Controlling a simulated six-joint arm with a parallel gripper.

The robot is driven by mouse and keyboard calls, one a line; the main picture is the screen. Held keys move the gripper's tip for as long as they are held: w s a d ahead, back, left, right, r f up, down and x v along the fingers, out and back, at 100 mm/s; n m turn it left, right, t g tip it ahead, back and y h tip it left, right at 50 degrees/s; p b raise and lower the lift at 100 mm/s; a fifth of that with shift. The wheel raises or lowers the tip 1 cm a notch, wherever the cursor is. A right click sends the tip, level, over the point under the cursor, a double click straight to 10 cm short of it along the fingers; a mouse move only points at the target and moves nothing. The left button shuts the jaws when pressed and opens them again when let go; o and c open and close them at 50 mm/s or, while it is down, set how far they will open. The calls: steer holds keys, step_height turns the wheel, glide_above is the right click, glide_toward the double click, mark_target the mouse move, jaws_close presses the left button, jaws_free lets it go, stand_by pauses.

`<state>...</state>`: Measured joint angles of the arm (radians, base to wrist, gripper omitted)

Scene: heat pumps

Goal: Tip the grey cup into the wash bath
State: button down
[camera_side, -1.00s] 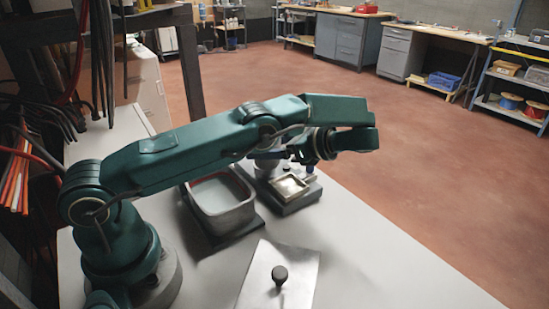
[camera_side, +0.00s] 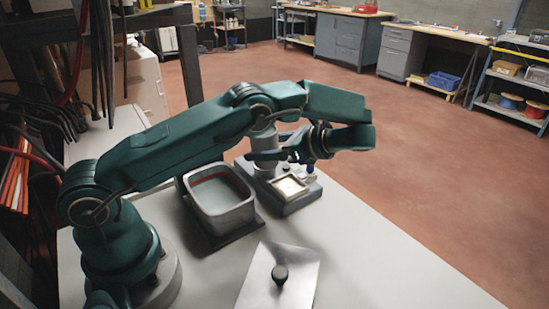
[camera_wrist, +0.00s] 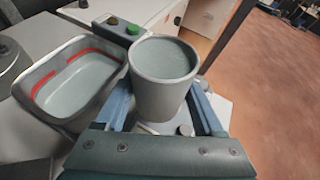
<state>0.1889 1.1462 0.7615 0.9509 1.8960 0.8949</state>
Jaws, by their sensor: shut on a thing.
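The grey cup (camera_wrist: 160,92) is between the two blue fingers of my gripper (camera_wrist: 160,84), which is shut on it. Its open mouth faces up, and a grey-green surface shows inside near the rim. In the side view the cup (camera_side: 265,141) looks upright, partly hidden by my arm and a finger of my gripper (camera_side: 268,148). The wash bath (camera_side: 228,219) is a grey rectangular tub with a red line on its inner wall. It stands left of the cup; in the wrist view the bath (camera_wrist: 58,117) is also left, apart from the cup.
A dark grey device with a small bright square pan (camera_side: 289,188) is beside the bath, below my gripper. A metal plate with a black knob (camera_side: 280,272) lies at the table's front. A box with green and dark buttons (camera_wrist: 120,28) is beyond the bath. The right front table is clear.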

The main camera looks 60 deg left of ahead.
mark_target(262, 143)
steer(key=shift+s+d+r+n+t, duration=0.1)
steer(key=shift+s+r+n+t, duration=0.1)
steer(key=shift+s+n+t, duration=0.55)
stand_by(1.5)
steer(key=shift+s+r+n+t, duration=0.5)
steer(key=shift+r+n+t, duration=0.05)
steer(key=shift+r, duration=0.2)
stand_by(0.7)
steer(key=shift+s+d+r+n+t, duration=0.1)
steer(key=shift+s+r+n+t, duration=0.15)
steer(key=shift+s+n+t, duration=0.3)
stand_by(0.9)
steer(key=shift+s+r+n+t, duration=0.2)
steer(key=shift+r+n+t, duration=0.2)
steer(key=shift+n+t, duration=0.05)
stand_by(1.1)
steer(key=shift+f+n+t, duration=0.35)
steer(key=shift+n+t, duration=0.05)
steer(key=shift+n, duration=0.1)
stand_by(0.8)
